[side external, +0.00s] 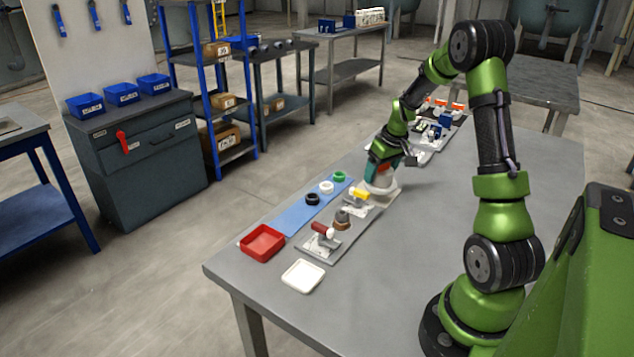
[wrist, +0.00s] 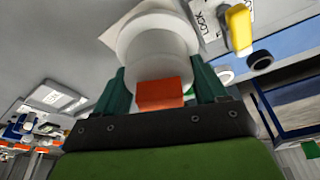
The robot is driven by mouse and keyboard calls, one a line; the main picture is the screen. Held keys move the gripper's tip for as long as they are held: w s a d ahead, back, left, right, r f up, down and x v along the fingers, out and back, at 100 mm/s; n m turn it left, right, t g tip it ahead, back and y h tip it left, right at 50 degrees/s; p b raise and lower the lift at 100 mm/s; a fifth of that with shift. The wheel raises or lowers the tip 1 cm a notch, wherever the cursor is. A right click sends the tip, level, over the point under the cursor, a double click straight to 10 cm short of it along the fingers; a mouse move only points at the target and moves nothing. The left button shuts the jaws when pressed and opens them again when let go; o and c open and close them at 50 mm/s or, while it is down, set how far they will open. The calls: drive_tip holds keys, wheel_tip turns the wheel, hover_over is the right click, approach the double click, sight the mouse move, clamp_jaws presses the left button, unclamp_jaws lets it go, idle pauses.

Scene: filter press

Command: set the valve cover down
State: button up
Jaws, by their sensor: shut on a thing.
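The white valve cover (wrist: 155,55), a round body with a wider flange, is between the two dark green fingers of my gripper (wrist: 160,86) in the wrist view. The fingers are shut on its sides. An orange block (wrist: 160,94) shows between the fingers, in front of the cover. In the side view my gripper (side external: 378,175) points down with the cover (side external: 379,188) low over a pale square pad (side external: 391,197) on the grey table. I cannot tell whether the cover touches the pad; its underside is hidden.
A blue mat (side external: 296,212) holds black, white and green rings. A red tray (side external: 262,242) and white tray (side external: 303,276) stand nearer. The table's right side is clear.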

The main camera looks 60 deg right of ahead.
sight(376, 176)
drive_tip(key=shift+w+d+f, duration=0.15)
drive_tip(key=shift+w+d, duration=0.85)
drive_tip(key=shift+w, duration=0.15)
drive_tip(key=shift+s+f, duration=0.1)
drive_tip(key=shift+f, duration=1.65)
drive_tip(key=shift+f, duration=0.15)
drive_tip(key=o, duration=1.1)
